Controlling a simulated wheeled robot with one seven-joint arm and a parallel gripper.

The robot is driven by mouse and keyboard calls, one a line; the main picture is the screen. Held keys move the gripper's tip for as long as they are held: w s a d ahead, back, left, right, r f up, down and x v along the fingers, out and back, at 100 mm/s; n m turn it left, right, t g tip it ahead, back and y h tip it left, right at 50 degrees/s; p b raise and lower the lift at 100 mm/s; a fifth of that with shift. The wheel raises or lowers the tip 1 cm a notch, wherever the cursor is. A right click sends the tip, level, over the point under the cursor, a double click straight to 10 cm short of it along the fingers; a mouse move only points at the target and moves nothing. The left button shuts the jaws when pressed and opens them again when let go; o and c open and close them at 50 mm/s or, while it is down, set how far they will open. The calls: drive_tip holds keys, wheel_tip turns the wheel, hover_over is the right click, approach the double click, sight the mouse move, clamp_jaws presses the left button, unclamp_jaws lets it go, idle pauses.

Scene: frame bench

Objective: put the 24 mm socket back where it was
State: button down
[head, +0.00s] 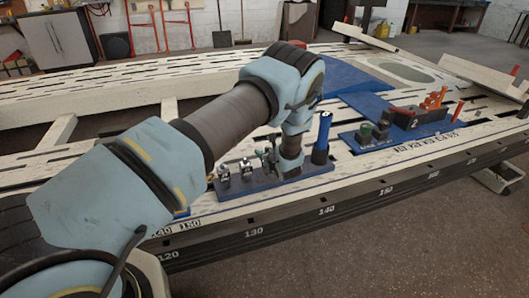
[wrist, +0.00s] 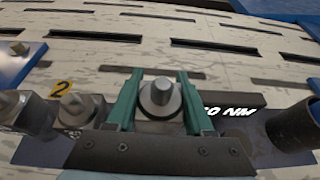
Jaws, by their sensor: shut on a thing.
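My gripper (wrist: 158,100) has two green fingers shut on a round silver metal piece (wrist: 161,98), which looks like a socket, in the middle of the wrist view. A lighter raised centre shows on its top. Its underside is hidden, so I cannot tell whether it touches the rack. In the head view my wrist is low over the blue-grey socket rack (head: 318,172) at the bench's front edge, and hides part of it. Other metal sockets stand at the rack's left (head: 247,170); they also show at the wrist view's left (wrist: 78,106). No size marking is readable on the held piece.
A blue-and-black upright cylinder (head: 322,138) stands at the rack's right end, close to my wrist. A second blue rack with dark pieces (head: 366,135) and a red-and-black tool block (head: 412,117) lie farther right. The slotted pale bench top (head: 190,88) behind is mostly clear.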

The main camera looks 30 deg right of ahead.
drive_tip(key=shift+f+b, duration=0.35)
drive_tip(key=shift+b, duration=0.05)
drive_tip(key=shift+f, duration=0.2)
drive_tip(key=shift+c, duration=1.4)
unclamp_jaws()
